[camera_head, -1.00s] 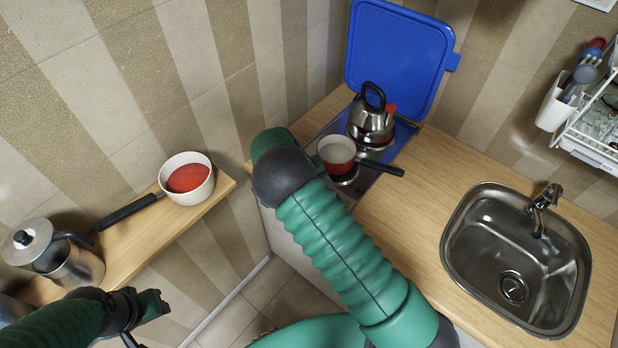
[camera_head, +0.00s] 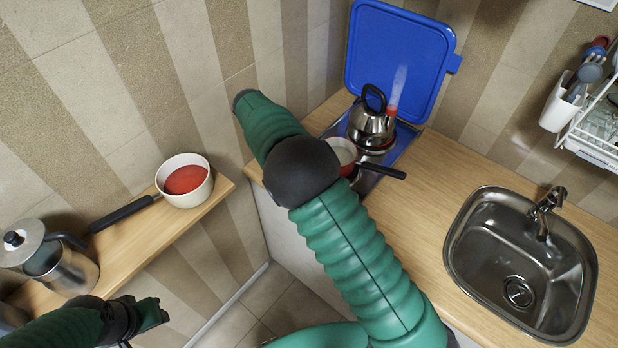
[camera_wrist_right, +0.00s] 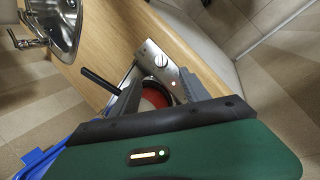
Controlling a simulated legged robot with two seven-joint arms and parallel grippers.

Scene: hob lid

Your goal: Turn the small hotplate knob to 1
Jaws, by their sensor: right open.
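The steel hob shows in the head view beneath the open blue lid (camera_head: 400,55), partly covered by my right arm. Its front panel (camera_wrist_right: 148,50) shows in the right wrist view with a round silver knob (camera_wrist_right: 161,60); its marking is too small to read. A second knob seems to sit beside it, close to the right finger. My right gripper (camera_wrist_right: 162,82) is open and empty, its fingers pointing toward the panel and apart from the silver knob; it is hidden in the head view. My left gripper (camera_head: 150,314) is at lower left, away from the hob; its jaw gap is unclear.
A steaming kettle (camera_head: 370,126) and a red saucepan (camera_head: 344,150) with a black handle stand on the hob. A sink (camera_head: 520,265) lies to the right. A white pan (camera_head: 186,180) and a steel pot (camera_head: 62,265) are on the left shelf. The counter (camera_head: 425,215) between hob and sink is clear.

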